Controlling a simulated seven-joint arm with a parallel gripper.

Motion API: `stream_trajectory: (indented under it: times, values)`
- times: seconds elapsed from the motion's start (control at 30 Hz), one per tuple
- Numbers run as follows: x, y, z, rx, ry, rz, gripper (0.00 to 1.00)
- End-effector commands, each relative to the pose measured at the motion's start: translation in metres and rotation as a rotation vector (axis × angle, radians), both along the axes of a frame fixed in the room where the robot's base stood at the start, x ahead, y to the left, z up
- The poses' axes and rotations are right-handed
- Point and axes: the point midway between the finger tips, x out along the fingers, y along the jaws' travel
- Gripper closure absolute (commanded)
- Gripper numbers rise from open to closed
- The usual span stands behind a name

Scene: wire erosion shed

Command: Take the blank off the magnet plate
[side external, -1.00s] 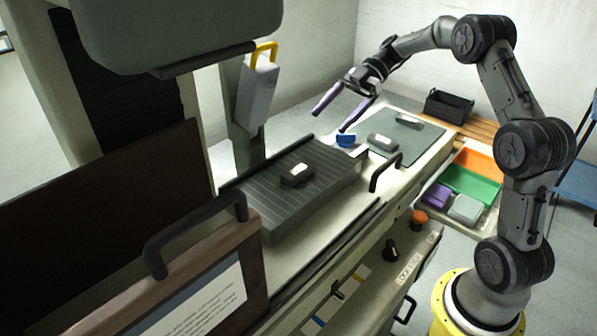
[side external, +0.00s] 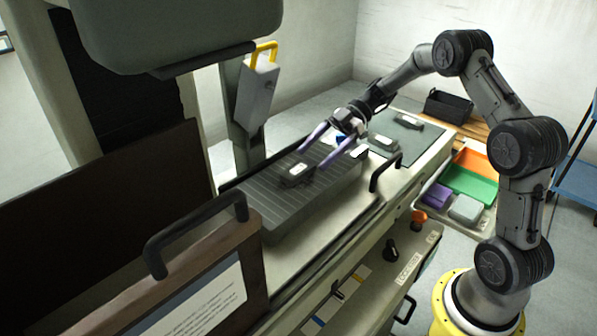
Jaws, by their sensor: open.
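The magnet plate (side external: 270,205) is a dark grey, ribbed block on the machine bed. The blank (side external: 297,173), a small dark block with a white label on top, lies on it near the middle. My gripper (side external: 313,158) has two long purple fingers, spread apart and empty. It comes from the upper right, with its fingertips over the far part of the plate, close to the blank. I cannot tell whether a fingertip touches it.
A grey-green mat (side external: 412,143) with small grey blocks (side external: 383,143) lies beyond the plate. A black rail handle (side external: 386,172) stands at the bed's edge. Orange, green (side external: 469,185) and purple bins sit at right. A grey box with a yellow handle (side external: 262,55) hangs behind the plate.

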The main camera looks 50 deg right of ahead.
Motion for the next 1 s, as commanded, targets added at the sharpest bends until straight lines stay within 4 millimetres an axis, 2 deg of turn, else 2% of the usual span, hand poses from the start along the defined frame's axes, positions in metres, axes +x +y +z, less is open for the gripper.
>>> stream_trajectory:
  times: [0.1, 0.27, 0.57, 1.0]
  values:
    - [0.003, 0.018, -0.007, 0.000, 0.001, 0.005, 0.10]
    - [0.007, 0.034, -0.016, 0.001, 0.002, 0.004, 0.10]
    - [0.008, 0.038, -0.018, 0.000, 0.000, 0.001, 0.10]
    - [0.008, 0.037, -0.018, 0.000, 0.002, 0.001, 0.87]
